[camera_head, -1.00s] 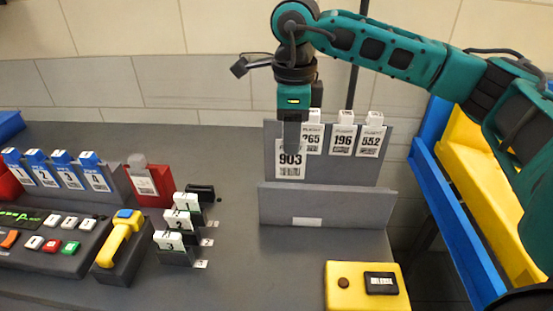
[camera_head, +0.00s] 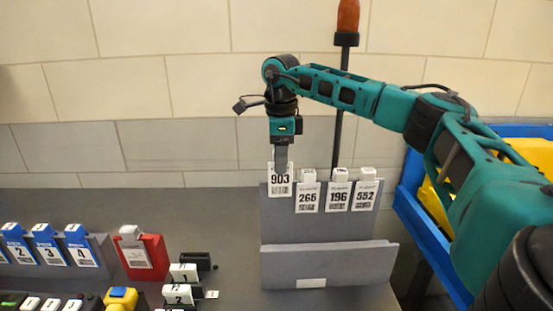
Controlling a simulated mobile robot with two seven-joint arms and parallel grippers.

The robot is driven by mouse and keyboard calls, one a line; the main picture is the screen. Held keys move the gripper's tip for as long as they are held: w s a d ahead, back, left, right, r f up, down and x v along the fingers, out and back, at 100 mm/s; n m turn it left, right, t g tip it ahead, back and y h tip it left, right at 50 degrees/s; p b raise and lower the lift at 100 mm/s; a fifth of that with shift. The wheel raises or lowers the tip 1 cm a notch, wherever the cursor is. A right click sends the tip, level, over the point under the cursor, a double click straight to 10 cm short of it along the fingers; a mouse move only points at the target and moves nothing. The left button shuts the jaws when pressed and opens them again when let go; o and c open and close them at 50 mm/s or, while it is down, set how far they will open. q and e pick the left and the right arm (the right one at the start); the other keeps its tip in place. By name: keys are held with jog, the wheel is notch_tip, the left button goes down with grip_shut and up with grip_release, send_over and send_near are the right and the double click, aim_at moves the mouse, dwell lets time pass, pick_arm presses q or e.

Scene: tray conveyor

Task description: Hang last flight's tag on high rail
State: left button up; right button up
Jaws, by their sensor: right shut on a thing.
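My right gripper (camera_head: 281,166) points down and is shut on a white tag marked 903 (camera_head: 280,184). The tag hangs upright in front of the upper left corner of a tall grey panel (camera_head: 315,227), slightly higher than the tags on it. Its top is hidden behind the fingers, and I cannot tell whether it touches the panel. To its right, white tags 265 (camera_head: 307,199), 196 (camera_head: 338,198) and 552 (camera_head: 365,196) hang in a row along the panel's top edge. My left gripper is out of view.
A lower grey panel (camera_head: 350,262) with a blank label stands in front. Left are a red holder (camera_head: 145,258), blue-topped numbered tags (camera_head: 78,247), black-and-white numbered pieces (camera_head: 183,274) and a yellow handle (camera_head: 121,298). A dark pole (camera_head: 338,110) rises behind. A blue bin (camera_head: 407,195) stands right.

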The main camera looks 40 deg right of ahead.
aim_at(280, 177)
jog(key=shift+f+b, duration=0.45)
jog(key=shift+f, duration=0.5)
jog(key=shift+f+b, duration=0.4)
jog(key=shift+f, duration=1.2)
jog(key=o, duration=1.1)
jog(key=shift+o, duration=0.2)
jog(key=r, duration=1.3)
jog(key=shift+s+a+p, duration=0.15)
jog(key=shift+a+p, duration=0.05)
jog(key=shift+p, duration=0.2)
